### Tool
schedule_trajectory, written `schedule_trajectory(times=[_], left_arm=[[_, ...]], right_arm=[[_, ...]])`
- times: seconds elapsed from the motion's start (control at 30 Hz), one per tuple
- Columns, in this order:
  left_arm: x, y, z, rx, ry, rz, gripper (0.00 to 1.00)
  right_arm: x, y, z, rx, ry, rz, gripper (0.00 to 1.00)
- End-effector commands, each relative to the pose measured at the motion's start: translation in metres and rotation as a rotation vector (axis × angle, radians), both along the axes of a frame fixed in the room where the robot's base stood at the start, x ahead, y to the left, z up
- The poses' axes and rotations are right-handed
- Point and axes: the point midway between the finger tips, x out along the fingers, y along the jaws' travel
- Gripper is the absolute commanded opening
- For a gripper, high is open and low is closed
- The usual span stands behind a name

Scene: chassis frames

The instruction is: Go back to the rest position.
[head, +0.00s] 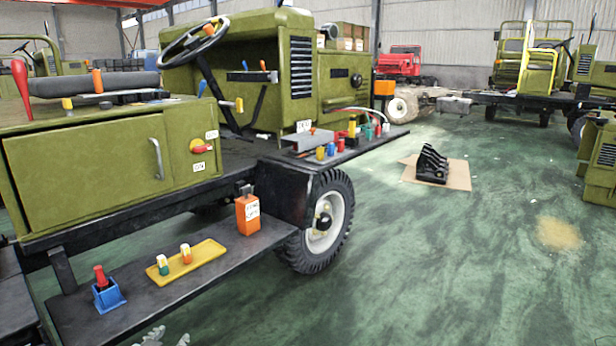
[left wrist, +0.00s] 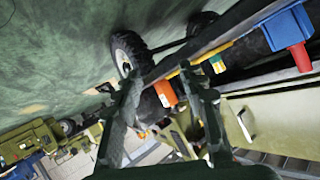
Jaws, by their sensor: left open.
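My left gripper (head: 167,340) shows only as pale grey tips at the bottom edge of the head view, below the black side step of the green vehicle. In the left wrist view its two dark fingers (left wrist: 160,78) stand apart, with nothing between them held. It is open and empty. Its arm is out of the head view. My right gripper is in neither view.
The black step (head: 225,258) carries a blue holder (head: 108,297) with a red-handled item, a yellow tray (head: 190,262) with two small items, and an orange box (head: 247,214). A wheel (head: 322,222) stands beyond.

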Motion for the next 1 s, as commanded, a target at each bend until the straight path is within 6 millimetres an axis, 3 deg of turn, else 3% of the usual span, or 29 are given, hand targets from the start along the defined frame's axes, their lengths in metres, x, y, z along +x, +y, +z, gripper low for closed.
schedule_trajectory(times=[0.03, 0.2, 0.33, 0.5, 0.6, 0.7, 1.0], left_arm=[[-0.026, -0.008, -0.03, -0.012, 0.087, -0.008, 0.41], [-0.119, -0.03, -0.112, -0.058, 0.373, 0.007, 0.41], [-0.196, -0.04, -0.158, -0.074, 0.575, 0.047, 0.41], [-0.276, -0.047, -0.19, -0.075, 0.762, 0.108, 0.41], [-0.302, -0.048, -0.197, -0.072, 0.82, 0.132, 0.41], [-0.313, -0.049, -0.2, -0.072, 0.843, 0.143, 0.41], [-0.314, -0.049, -0.2, -0.072, 0.846, 0.144, 0.41]], right_arm=[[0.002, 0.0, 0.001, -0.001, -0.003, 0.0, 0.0], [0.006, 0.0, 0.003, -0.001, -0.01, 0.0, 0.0], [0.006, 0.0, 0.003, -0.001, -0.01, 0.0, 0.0], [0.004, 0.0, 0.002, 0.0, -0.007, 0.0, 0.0], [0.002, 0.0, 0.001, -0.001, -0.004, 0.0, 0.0], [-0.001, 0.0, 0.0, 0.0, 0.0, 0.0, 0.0], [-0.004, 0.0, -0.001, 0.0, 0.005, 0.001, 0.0]])
